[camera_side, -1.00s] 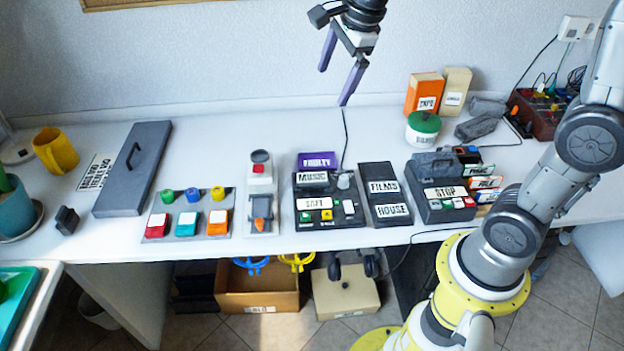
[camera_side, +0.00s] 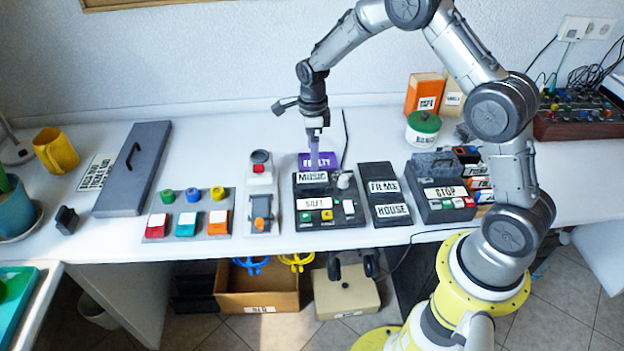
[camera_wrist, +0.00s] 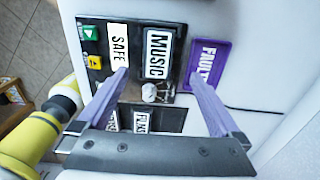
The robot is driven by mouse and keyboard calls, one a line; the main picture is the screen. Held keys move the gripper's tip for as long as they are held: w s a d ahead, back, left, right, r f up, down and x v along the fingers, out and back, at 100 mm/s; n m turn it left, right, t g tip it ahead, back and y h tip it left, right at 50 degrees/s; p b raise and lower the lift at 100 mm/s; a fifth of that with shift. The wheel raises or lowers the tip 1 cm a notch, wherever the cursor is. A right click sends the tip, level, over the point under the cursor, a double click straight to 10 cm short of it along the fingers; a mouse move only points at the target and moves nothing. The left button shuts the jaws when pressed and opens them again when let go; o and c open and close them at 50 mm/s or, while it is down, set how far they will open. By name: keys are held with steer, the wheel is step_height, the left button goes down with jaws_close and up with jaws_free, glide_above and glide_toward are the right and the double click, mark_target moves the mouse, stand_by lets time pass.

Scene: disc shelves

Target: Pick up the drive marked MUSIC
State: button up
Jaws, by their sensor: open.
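The drive marked MUSIC (camera_side: 312,179) is black with a white label and sits at the back of a black panel unit (camera_side: 345,208). In the wrist view the MUSIC drive (camera_wrist: 157,55) lies in the gap between the lines of my two fingers. My gripper (camera_side: 314,166) points down over the back of this unit, open and empty. In the wrist view my gripper (camera_wrist: 158,76) has one fingertip beside the SAFE label (camera_wrist: 118,45) and the other over the edge of the purple FAULTY piece (camera_wrist: 208,63). The exact height of the fingertips above the drive is hard to tell.
A pale knob (camera_side: 344,181) stands right of the MUSIC drive. The FILMS and HOUSE unit (camera_side: 384,200) is to the right, and a slider unit (camera_side: 261,200) to the left. The STOP unit (camera_side: 440,200) is farther right.

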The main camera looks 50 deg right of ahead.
mark_target(312, 177)
steer(key=shift+a+f, duration=0.15)
steer(key=shift+f, duration=1.75)
steer(key=shift+a+f, duration=0.1)
steer(key=shift+f, duration=1.8)
jaws_close()
